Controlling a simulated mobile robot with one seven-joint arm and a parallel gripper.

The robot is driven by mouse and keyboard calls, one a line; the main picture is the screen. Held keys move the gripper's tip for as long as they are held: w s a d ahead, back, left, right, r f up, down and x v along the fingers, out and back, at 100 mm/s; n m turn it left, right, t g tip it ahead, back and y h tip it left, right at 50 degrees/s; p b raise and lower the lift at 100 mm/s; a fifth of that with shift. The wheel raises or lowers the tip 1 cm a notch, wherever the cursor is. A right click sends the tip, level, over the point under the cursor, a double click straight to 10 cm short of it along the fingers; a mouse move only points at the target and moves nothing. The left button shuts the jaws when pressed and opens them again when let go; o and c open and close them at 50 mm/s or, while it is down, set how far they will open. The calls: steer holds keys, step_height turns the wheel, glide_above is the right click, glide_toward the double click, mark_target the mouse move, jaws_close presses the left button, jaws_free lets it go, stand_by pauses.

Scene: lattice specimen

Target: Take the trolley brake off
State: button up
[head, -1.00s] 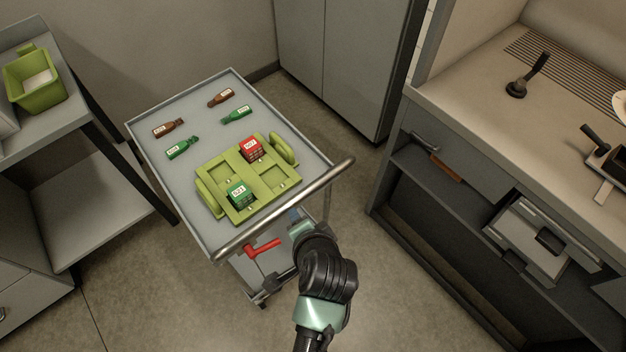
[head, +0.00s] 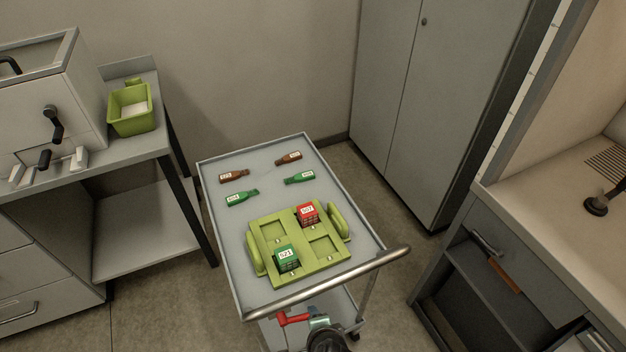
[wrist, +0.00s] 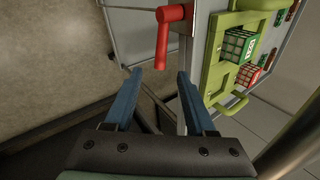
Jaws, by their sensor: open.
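The grey trolley (head: 222,223) stands in the middle of the head view, with a metal push handle (head: 330,281) along its near end. A red brake lever (head: 292,319) sits below the handle at that end. In the wrist view the red lever (wrist: 162,46) hangs down from its red pivot, just beyond my fingertips. My gripper (wrist: 159,72) is open, its two blue fingers apart with nothing between them. The lever's lower tip shows close to the gap between the fingertips. In the head view my gripper is mostly hidden at the bottom edge, just right of the lever.
A bench with a green bin (head: 131,110) stands left, a cabinet (head: 440,100) behind, a counter (head: 560,230) right.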

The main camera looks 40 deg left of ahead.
mark_target(298, 316)
steer(key=shift+b+x, duration=0.3)
steer(key=shift+x, duration=1.85)
jaws_close()
